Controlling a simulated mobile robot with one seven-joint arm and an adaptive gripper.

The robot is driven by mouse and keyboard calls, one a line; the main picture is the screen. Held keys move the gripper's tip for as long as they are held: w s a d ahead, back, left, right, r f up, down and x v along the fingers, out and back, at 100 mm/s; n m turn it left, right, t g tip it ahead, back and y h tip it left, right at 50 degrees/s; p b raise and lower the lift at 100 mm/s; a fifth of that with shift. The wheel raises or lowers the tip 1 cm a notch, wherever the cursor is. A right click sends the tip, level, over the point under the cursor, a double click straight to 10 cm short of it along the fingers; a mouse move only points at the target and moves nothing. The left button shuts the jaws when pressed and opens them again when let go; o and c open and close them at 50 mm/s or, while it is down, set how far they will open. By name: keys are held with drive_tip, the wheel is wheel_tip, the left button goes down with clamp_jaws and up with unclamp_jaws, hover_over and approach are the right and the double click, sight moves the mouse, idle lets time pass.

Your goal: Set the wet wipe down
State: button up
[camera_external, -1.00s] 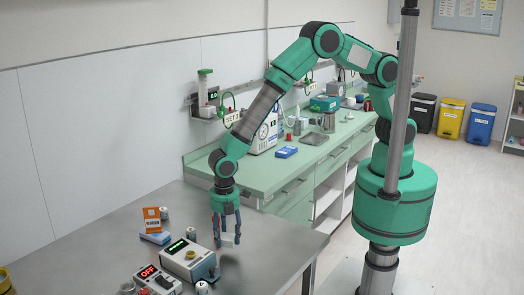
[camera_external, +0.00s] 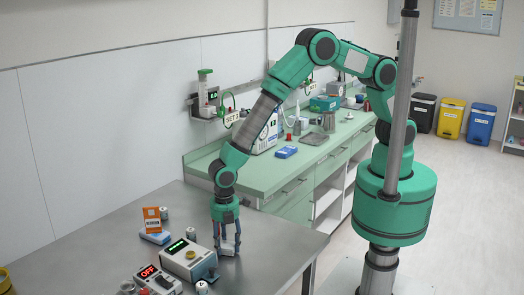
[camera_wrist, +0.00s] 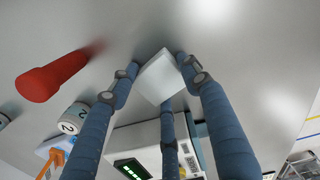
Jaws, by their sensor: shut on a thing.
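The wet wipe is a small white square packet (camera_wrist: 160,78) in the wrist view, gripped at its edges between the tips of my blue fingers. In the external view my gripper (camera_external: 228,248) points down at the steel table (camera_external: 275,240), right of the box with the green display. Its fingers are closed around the wipe, which shows there only as a small pale patch. The fingertips are at or just above the table top; I cannot tell whether the wipe touches it.
The box with a green display (camera_external: 187,259) stands close left of my gripper. A box with a red display (camera_external: 157,280) is at the front. A red rod-like object (camera_wrist: 50,75) is near in the wrist view. Table to the right is bare.

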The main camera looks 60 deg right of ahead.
sight(227, 244)
drive_tip(key=o, duration=0.4)
drive_tip(key=shift+f, duration=0.15)
drive_tip(key=o, duration=0.4)
wheel_tip(227, 244, up, 12)
drive_tip(key=p, duration=0.1)
drive_tip(key=shift+r, duration=0.2)
idle(0.6)
idle(0.5)
